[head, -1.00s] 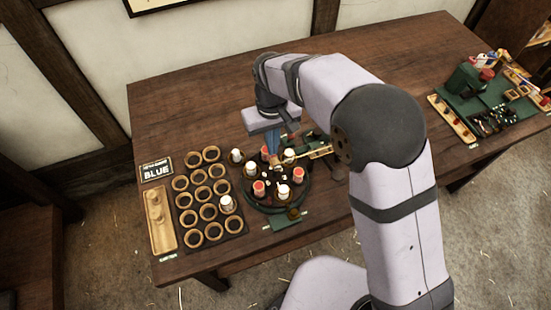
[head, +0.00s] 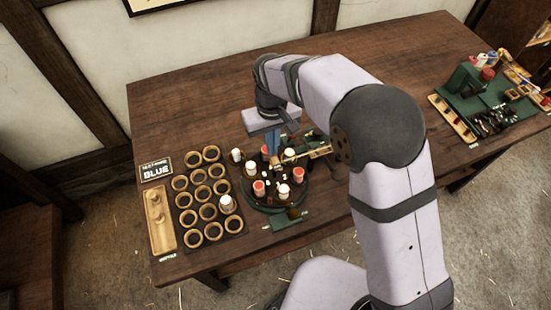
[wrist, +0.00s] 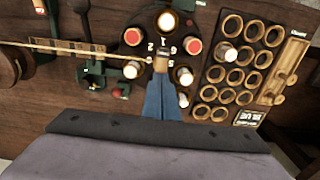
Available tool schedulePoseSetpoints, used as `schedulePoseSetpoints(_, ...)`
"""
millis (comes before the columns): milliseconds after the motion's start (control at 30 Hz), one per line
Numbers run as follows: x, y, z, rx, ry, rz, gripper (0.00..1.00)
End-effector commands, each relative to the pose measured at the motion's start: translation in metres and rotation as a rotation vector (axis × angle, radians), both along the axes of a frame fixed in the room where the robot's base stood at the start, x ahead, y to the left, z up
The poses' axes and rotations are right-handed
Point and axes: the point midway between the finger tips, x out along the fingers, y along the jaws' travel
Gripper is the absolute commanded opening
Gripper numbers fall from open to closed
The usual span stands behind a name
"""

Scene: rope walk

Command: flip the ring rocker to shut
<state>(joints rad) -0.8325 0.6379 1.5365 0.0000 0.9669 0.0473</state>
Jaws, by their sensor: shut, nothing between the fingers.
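A round dark bobbin ring (head: 262,204) with numbered places stands near the table's front edge. It carries several white and red-topped bobbins (head: 284,191). A slim pale rod (wrist: 120,53) runs in over the ring and ends at a small tan block (wrist: 161,64). I cannot tell for certain which part is the ring rocker. My gripper (head: 273,152) points down over the back part of the ring, its blue fingers together and empty. In the wrist view the fingertips (wrist: 162,76) appear right beside the tan block. Whether they touch it is unclear, and the fingers hide part of the ring.
A rack of round wooden cups (head: 208,195), one holding a white bobbin (head: 227,204), stands left of the ring. A wooden tray (head: 160,222) and a sign reading BLUE (head: 157,169) lie further left. Green tool stations (head: 478,95) stand far right. The table's back left is clear.

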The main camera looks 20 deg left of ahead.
Motion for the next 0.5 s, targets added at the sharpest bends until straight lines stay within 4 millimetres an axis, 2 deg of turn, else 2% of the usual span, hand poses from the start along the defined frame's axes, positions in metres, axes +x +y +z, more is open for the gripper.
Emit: schedulePoseSetpoints(500,-0.0004,-0.0004,-0.0104,-0.001,0.001,0.0,0.0)
